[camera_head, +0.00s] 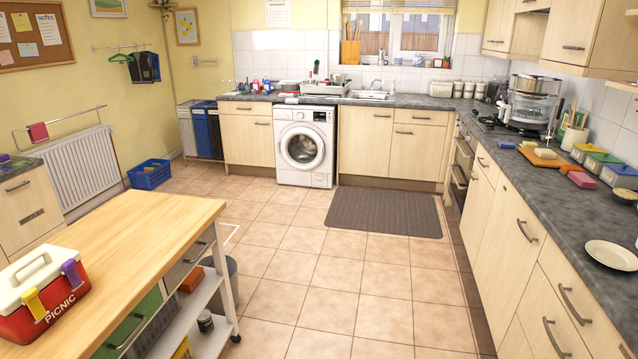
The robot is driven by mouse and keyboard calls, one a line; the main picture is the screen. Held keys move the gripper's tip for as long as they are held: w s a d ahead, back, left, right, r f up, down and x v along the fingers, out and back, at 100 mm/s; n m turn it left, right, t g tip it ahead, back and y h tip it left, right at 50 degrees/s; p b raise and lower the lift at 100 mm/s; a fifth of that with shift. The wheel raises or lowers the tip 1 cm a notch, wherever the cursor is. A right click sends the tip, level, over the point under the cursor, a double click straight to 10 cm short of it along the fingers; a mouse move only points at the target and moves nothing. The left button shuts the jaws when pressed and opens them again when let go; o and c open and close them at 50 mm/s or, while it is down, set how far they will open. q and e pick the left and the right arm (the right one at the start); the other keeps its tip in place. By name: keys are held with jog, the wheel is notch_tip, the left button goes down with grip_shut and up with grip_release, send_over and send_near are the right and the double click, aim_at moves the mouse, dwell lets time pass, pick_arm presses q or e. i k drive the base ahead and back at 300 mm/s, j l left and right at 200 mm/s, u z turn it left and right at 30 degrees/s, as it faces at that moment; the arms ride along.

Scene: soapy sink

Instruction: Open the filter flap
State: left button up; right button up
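A white washing machine (284,177) stands under the counter at the far wall, between pale wood cabinets. Its round door looks closed, with something greenish behind the glass. A small panel that may be the filter flap (319,180) is at the lower right of the front. It is too small at this distance to tell its details, and it looks shut. Neither of my grippers is in view.
The tiled floor (292,240) is open up to the machine. A dark mat (385,214) lies in front of the cabinets to its right. A wooden trolley (150,232) with a picnic box (38,300) stands at near left. A long counter (555,185) runs along the right.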

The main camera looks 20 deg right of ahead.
aim_at(319, 180)
jog(key=i+l+z, duration=0.5)
jog(key=i, duration=0.15)
jog(key=i+l+z, duration=0.3)
jog(key=i, duration=0.6)
jog(key=i+j+z, duration=0.25)
jog(key=i, duration=1.85)
jog(key=i+l, duration=0.1)
jog(key=i, duration=2.15)
jog(key=i+l+u, duration=0.1)
jog(key=i, duration=1.05)
